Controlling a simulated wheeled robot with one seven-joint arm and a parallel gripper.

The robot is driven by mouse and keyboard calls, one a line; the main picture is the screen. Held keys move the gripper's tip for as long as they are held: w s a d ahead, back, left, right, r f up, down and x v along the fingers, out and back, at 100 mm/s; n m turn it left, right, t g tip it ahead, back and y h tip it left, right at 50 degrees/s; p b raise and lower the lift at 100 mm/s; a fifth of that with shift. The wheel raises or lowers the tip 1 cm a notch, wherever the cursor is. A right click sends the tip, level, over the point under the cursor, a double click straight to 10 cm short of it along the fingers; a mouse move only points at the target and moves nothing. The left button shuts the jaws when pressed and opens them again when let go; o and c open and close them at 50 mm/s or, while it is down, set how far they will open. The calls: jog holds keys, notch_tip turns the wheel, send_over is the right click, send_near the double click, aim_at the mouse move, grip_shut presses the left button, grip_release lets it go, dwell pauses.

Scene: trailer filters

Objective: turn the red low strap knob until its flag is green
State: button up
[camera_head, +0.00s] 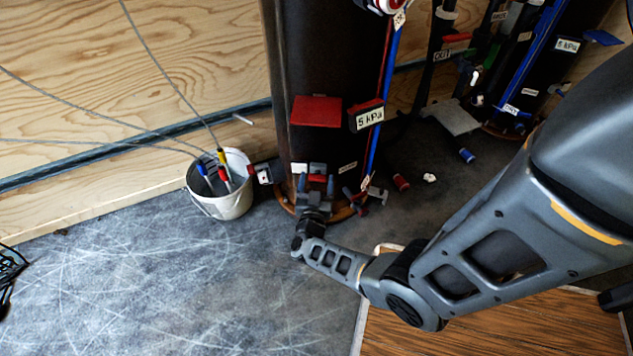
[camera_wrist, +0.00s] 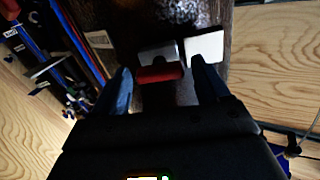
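The red knob (camera_wrist: 160,74) shows in the wrist view between the two blue fingertips of my gripper (camera_wrist: 162,82). A narrow gap seems to show on each side of it, so my gripper looks open around it, not clamped. A grey block (camera_wrist: 158,52) sits behind the knob, with a white plate (camera_wrist: 204,46) beside it. In the head view my gripper (camera_head: 315,184) is low at the foot of the dark cylinder (camera_head: 322,60), with the red knob (camera_head: 317,178) partly hidden between the fingers. I cannot tell which piece is its flag; no green shows beside the knob.
A white bucket (camera_head: 232,190) holding coloured-handled tools stands close on the left. Small red (camera_head: 401,182) and blue (camera_head: 467,156) pieces lie on the right. The floor at left is mostly clear.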

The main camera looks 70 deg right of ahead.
jog(key=shift+o, duration=0.4)
jog(key=shift+a+r, duration=0.1)
jog(key=shift+a, duration=0.4)
jog(key=s+a+p, duration=0.1)
jog(key=a, duration=0.5)
jog(key=shift+s+a+p, duration=0.25)
jog(key=shift+a+p, duration=0.1)
